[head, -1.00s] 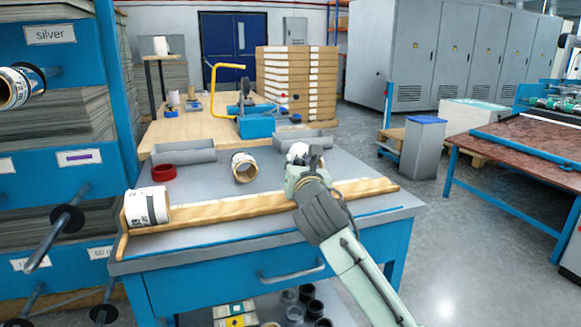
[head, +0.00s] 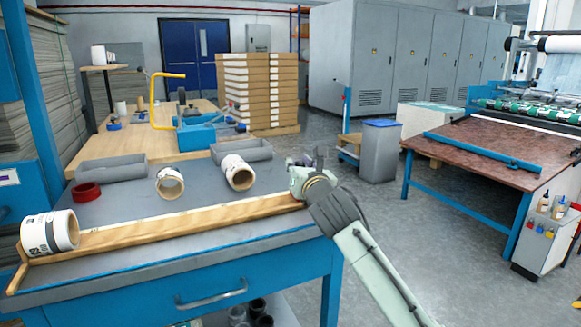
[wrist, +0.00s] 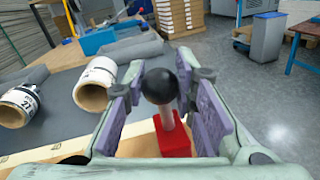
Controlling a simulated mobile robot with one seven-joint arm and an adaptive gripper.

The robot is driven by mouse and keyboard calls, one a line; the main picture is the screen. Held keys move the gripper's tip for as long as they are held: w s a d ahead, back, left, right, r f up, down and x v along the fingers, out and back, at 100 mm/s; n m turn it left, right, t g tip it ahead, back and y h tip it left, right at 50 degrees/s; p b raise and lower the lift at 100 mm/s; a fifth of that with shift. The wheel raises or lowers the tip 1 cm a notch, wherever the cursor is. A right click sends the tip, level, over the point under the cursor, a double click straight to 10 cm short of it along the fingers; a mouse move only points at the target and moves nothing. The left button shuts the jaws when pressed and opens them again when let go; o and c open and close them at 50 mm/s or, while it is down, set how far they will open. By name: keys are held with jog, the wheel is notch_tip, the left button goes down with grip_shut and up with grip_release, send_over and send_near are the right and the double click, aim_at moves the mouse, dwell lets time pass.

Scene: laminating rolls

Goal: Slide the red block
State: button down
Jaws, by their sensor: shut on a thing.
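The red block (wrist: 173,140) shows low in the wrist view, with a pale rod and a black ball knob (wrist: 160,86) standing up from it, slightly tilted. My gripper (wrist: 162,104) has its purple-padded fingers on either side of the rod and knob and is shut on this handle. In the head view my gripper (head: 308,174) is at the right end of the long wooden rail (head: 180,222) on the grey table. The red block is hidden there behind my gripper and arm.
A white-labelled roll (head: 48,232) sits at the rail's left end. Two more rolls, one small (head: 170,184) and one larger (head: 237,172), lie behind the rail. A red ring (head: 88,193) and grey trays (head: 110,168) are further back. Open floor lies right of the table.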

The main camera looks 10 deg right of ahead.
jog(key=shift+w+d, duration=0.1)
jog(key=shift+d, duration=0.2)
jog(key=c, duration=1.3)
grip_release()
jog(key=s+d, duration=0.1)
jog(key=s, duration=1.1)
jog(key=shift+d, duration=0.15)
